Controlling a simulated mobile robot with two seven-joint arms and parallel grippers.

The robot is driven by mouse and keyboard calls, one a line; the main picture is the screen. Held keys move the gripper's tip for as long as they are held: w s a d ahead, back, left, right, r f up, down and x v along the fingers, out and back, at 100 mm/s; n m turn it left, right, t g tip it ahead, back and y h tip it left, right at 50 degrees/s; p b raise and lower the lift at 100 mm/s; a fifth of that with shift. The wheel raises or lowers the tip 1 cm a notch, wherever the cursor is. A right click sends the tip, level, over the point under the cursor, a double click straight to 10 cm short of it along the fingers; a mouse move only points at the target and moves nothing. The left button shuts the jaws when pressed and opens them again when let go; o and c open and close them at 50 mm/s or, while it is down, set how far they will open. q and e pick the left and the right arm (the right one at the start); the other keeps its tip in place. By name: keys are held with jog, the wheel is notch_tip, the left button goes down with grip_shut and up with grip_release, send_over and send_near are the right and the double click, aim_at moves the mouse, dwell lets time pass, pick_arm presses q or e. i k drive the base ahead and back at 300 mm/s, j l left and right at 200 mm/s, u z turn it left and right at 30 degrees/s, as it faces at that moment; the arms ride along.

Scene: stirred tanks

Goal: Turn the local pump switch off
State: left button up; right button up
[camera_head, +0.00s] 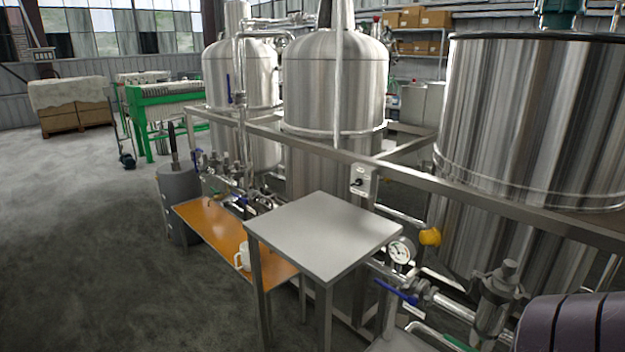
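A small grey switch box (363,180) with a dark knob is fixed to the steel frame rail, just behind the grey-topped table. The knob is small here, and I cannot tell its exact position. It is the only switch box I can make out. Neither of my grippers is in view.
A steel table (325,234) stands in front of the switch box, beside a lower orange bench (215,228) with a white mug (243,257). A pressure gauge (400,251), a blue valve lever (396,291) and pipes are at the right. Open floor (80,240) lies left.

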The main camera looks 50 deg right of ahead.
aim_at(358, 182)
jog(key=i+j+z, duration=0.1)
jog(key=i+z, duration=0.2)
jog(key=i, duration=0.25)
jog(key=i+j+z, duration=0.3)
jog(key=i, duration=0.25)
jog(key=i+j+z, duration=0.2)
jog(key=i+z, duration=0.25)
jog(key=i+j+z, duration=0.2)
jog(key=z, duration=0.25)
